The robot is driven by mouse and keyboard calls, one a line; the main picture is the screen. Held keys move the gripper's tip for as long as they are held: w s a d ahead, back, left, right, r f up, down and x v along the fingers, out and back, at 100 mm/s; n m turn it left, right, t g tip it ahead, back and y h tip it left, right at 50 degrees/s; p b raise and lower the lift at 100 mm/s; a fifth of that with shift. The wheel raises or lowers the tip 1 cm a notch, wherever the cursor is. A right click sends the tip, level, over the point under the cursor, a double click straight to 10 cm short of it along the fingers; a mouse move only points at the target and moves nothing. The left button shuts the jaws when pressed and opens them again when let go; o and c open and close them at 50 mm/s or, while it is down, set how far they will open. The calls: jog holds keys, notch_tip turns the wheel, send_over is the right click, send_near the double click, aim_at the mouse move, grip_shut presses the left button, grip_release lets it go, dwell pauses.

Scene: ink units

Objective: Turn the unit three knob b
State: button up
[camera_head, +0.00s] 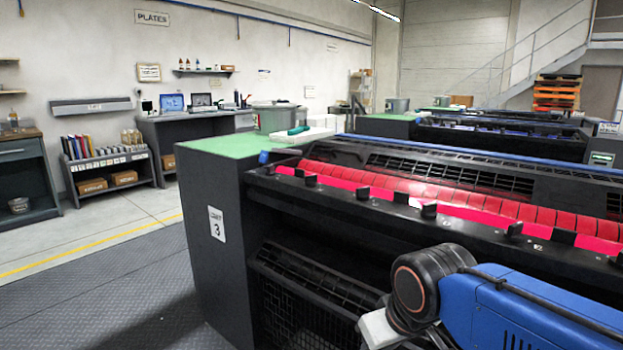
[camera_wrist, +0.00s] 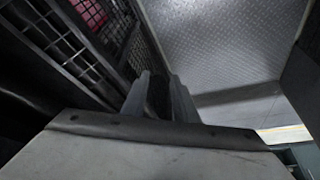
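Unit three (camera_head: 216,224) is the nearest press in the head view, marked by a white sign with a 3. A band of red ink (camera_head: 400,185) runs along its top. Several small black knobs (camera_head: 428,210) stand in a row along the front rail. Their letter marks are too small to read, so I cannot tell which is knob b. In the wrist view my gripper (camera_wrist: 161,97) has its two grey fingers apart, with a dark gap between them. It points down past the press side towards the floor, away from the knobs. Its fingertips are not visible in the head view.
A dark mesh guard (camera_head: 290,300) covers the press's lower front; a grille (camera_wrist: 65,45) is close at the left in the wrist view. Grey patterned floor (camera_head: 110,290) lies open at left. Another press (camera_head: 470,135) stands behind. A shelf with books (camera_head: 105,165) stands by the wall.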

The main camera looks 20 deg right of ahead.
jog(key=w+r, duration=0.4)
jog(key=r, duration=0.1)
jog(key=w+r, duration=0.4)
jog(key=r, duration=0.2)
jog(key=w+r, duration=0.3)
jog(key=r, duration=0.3)
jog(key=shift+w+r, duration=0.15)
jog(key=shift+w, duration=0.25)
grip_shut()
jog(key=w+r+n, duration=0.1)
jog(key=w+r, duration=1.3)
jog(key=r, duration=0.4)
send_near(310, 185)
jog(key=f, duration=0.1)
jog(key=s+f, duration=0.1)
jog(key=f, duration=0.2)
jog(key=shift+s+d+f, duration=0.25)
jog(key=shift+s+f, duration=0.05)
jog(key=shift+s, duration=0.05)
jog(key=shift+w+a+f, duration=0.1)
jog(key=shift+w+f, duration=0.05)
jog(key=shift+w, duration=0.85)
jog(key=shift+w+a, duration=0.1)
jog(key=shift+w, duration=0.95)
